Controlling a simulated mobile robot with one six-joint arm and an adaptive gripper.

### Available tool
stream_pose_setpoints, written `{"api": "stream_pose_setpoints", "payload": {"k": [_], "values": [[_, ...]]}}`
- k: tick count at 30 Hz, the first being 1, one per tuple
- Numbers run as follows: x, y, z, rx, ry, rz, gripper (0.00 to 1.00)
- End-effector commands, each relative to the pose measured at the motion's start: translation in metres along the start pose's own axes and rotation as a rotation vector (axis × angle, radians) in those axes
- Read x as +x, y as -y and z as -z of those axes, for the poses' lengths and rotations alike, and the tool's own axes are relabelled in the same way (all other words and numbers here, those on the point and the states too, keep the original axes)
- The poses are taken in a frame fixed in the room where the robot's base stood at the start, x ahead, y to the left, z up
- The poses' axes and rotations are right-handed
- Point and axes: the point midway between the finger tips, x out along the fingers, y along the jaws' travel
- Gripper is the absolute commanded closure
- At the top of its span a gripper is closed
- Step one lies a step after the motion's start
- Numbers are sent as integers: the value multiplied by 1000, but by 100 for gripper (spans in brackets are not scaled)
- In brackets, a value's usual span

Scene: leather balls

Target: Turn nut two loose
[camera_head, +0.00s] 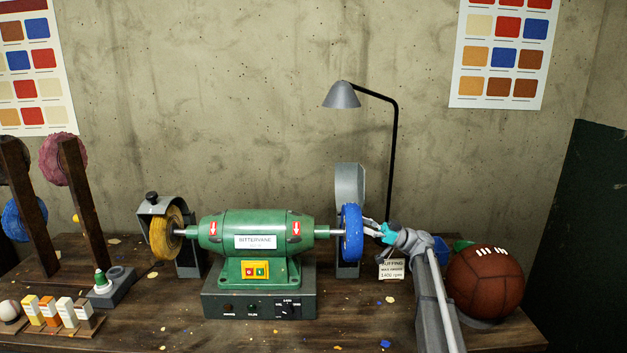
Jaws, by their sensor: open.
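A green bench grinder (255,235) stands on the workbench, with a yellow wheel (162,236) on its left shaft and a blue wheel (351,232) on its right shaft. My gripper (372,229) is at the outer right side of the blue wheel, close to the shaft end. Its fingers point left toward the wheel's hub. The jaws are open; whether they touch anything is too small to tell. No nut can be made out clearly at the right shaft end, where the wheel and my gripper cover the view. The left shaft end is also hard to make out.
Grey guards (349,185) stand behind the wheels. A desk lamp (342,95) rises behind my gripper. A small sign (391,269) and a brown leather ball (486,281) are near my arm. Spare wheels on wooden posts (77,185) and small blocks (64,311) stand left.

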Motion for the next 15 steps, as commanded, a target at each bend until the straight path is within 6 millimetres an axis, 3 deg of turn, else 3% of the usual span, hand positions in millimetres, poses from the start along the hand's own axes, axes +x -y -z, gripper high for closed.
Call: {"api": "stream_pose_setpoints", "payload": {"k": [1, 7, 15], "values": [[5, 0, 13, 0, 0, 0, 30], [15, -1, 37, 0, 0, 0, 30], [21, -1, 52, 0, 0, 0, 30]]}}
